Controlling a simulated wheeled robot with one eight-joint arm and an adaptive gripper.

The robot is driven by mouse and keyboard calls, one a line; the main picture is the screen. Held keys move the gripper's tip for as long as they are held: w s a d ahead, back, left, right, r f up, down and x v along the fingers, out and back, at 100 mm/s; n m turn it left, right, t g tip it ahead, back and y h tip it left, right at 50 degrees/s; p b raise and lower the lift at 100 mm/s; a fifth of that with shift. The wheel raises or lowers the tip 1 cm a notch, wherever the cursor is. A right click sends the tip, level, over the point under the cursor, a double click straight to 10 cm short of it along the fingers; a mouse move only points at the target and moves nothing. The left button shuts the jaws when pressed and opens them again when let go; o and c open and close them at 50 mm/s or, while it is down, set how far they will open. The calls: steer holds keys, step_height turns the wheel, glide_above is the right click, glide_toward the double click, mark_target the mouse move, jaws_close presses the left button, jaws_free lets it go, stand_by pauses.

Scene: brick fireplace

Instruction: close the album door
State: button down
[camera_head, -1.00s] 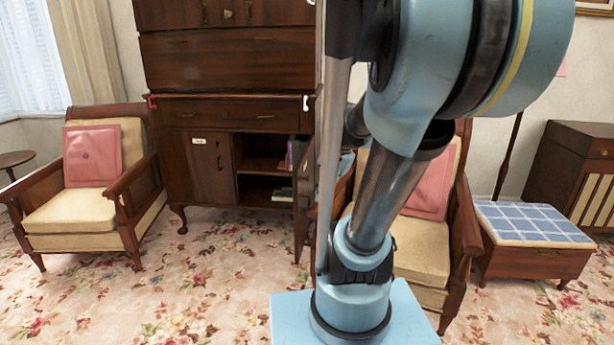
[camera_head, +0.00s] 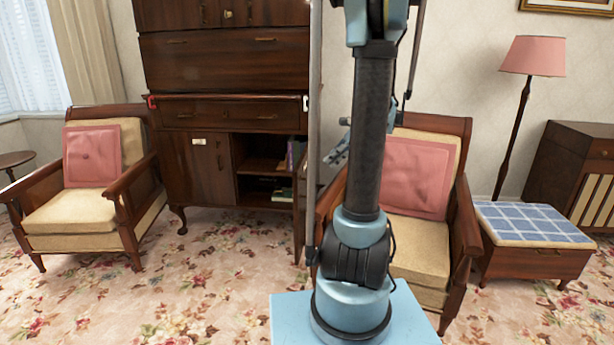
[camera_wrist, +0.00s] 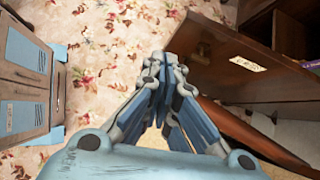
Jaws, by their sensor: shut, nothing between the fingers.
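The wooden cabinet (camera_head: 215,110) stands at the back, left of my arm. Its right lower door (camera_head: 299,215) stands open, seen nearly edge-on. In the wrist view a brown door panel with a pale label (camera_wrist: 247,63) fills the upper right, beside my fingers; the label is too blurred to read. My gripper (camera_head: 337,158) is just right of the open door, partly hidden by my arm. In the wrist view my gripper (camera_wrist: 160,60) is shut and empty, its tips close to the panel's left edge; I cannot tell whether they touch.
The left lower door (camera_head: 208,170) is shut, and books (camera_head: 292,155) show on the open shelves. An armchair (camera_head: 420,250) with a pink cushion stands close behind my arm. Another armchair (camera_head: 75,210) is at left. Flowered carpet (camera_head: 220,285) lies clear before the cabinet.

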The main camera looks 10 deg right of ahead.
steer(key=w+d+m, duration=0.1)
steer(key=w+d, duration=0.1)
glide_toward(297, 181)
step_height(297, 181, down, 4)
steer(key=shift+w+a+m+y, duration=0.15)
steer(key=shift+w+a, duration=0.1)
steer(key=shift+a, duration=0.35)
steer(key=shift+w+a+m+y, duration=0.15)
steer(key=shift+w+a, duration=0.05)
steer(key=shift+a, duration=0.4)
steer(key=shift+a, duration=0.1)
